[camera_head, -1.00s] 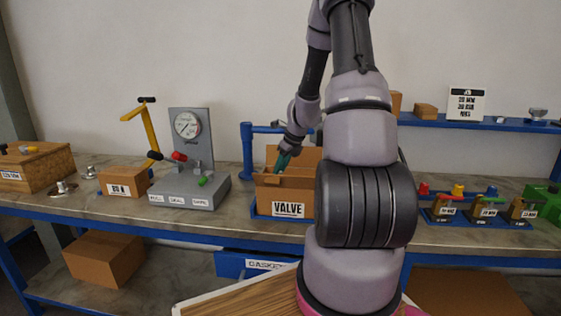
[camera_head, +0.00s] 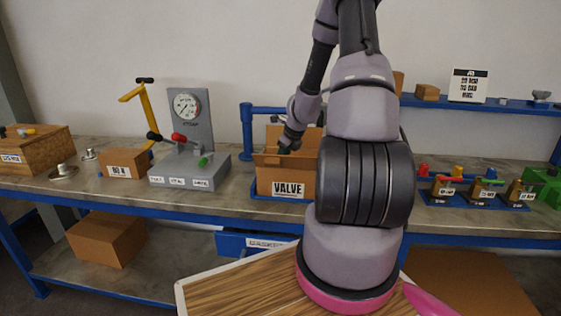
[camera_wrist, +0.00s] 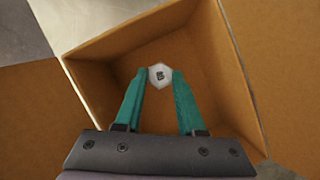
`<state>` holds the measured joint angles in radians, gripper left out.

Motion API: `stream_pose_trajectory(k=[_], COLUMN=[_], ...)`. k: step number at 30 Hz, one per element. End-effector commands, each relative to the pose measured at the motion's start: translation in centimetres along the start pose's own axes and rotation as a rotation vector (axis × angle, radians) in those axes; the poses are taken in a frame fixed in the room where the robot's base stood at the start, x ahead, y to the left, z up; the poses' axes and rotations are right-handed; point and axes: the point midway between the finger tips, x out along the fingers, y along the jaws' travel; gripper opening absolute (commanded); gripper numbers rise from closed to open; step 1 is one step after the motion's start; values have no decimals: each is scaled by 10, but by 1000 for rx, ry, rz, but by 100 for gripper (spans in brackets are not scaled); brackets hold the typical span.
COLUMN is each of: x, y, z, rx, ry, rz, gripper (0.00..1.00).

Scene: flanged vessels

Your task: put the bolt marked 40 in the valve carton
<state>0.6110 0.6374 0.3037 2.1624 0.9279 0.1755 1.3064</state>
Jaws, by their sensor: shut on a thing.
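The valve carton (camera_head: 287,188) is an open brown box labelled VALVE on the bench. In the wrist view its inner wall (camera_wrist: 215,55) and floor surround my fingers. My gripper (camera_wrist: 160,76) has teal fingers shut on a bolt, whose pale six-sided head (camera_wrist: 160,77) shows between the fingertips. The mark on the head is small and I cannot read it surely. In the head view my gripper (camera_head: 289,143) points down into the carton, and its fingertips and the bolt are hidden behind the front wall. I cannot tell whether the bolt touches the floor.
The grey gauge stand (camera_head: 190,165) with levers is left of the carton, beside a small box (camera_head: 124,166). A blue post (camera_head: 247,135) stands just behind the carton's left side. Blue trays with coloured-topped blocks (camera_head: 455,190) are to the right. Carton flaps spread around the opening.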

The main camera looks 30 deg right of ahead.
Motion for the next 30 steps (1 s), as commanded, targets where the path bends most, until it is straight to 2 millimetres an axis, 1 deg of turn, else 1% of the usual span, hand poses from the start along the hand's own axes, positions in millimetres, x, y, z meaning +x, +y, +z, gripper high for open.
stream_pose_trajectory(k=[21,27,28,29,30], x=[11,10,10,10,10], y=[0,0,0,0,0], z=[-4,-4,-4,-4,-4], rx=[0,0,0,0,0], ry=[-1,-1,-1,0,0], rz=[0,0,0,0,0], gripper=[0,0,46,58,73])
